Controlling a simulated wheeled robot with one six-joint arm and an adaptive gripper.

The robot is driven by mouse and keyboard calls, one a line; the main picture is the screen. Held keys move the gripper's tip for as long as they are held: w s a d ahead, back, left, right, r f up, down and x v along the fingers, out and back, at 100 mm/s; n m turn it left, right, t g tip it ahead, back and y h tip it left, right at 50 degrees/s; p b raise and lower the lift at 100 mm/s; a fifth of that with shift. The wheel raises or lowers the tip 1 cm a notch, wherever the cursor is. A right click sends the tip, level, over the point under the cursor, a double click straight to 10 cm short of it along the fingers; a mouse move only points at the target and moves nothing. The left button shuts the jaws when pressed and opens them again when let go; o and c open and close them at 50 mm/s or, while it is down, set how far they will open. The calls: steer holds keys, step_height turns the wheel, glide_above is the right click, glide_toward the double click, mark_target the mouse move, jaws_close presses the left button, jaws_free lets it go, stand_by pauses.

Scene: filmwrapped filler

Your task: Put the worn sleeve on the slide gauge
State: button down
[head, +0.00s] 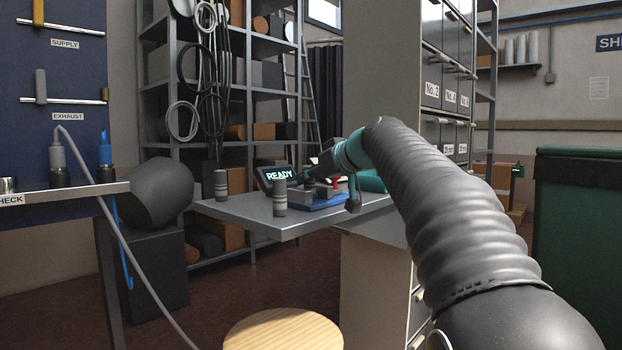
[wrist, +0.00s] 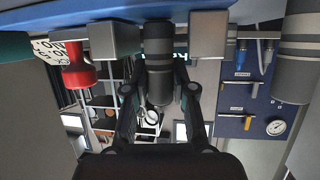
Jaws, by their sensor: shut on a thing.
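My gripper (wrist: 160,92) is shut on a dark grey banded sleeve (wrist: 158,48). I cannot tell wear marks on it. In the wrist view, which looks upside down, the sleeve stands between the two grey metal blocks of the slide gauge, with its far end at or close to the blue base (wrist: 210,13). I cannot tell whether it touches. The gauge has a red knob (wrist: 78,70) to one side. In the head view the slide gauge (head: 322,203) lies on the grey table; my gripper (head: 312,176) is over it and largely hides the held sleeve.
Two other banded sleeves stand on the grey table (head: 240,208), one near the front (head: 280,198), one farther left (head: 221,186). A round wooden seat (head: 283,332) is in front. A pegged blue board (head: 60,120) is at left.

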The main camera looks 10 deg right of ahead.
steer(key=shift+f, duration=0.1)
steer(key=c, duration=1.4)
jaws_free()
steer(key=o, duration=0.4)
steer(key=shift+o, duration=0.2)
steer(key=shift+s+r, duration=0.1)
steer(key=shift+r, duration=0.1)
steer(key=v, duration=1.1)
steer(key=shift+s+d+r, duration=0.2)
steer(key=shift+s+d, duration=0.05)
steer(key=shift+s, duration=0.05)
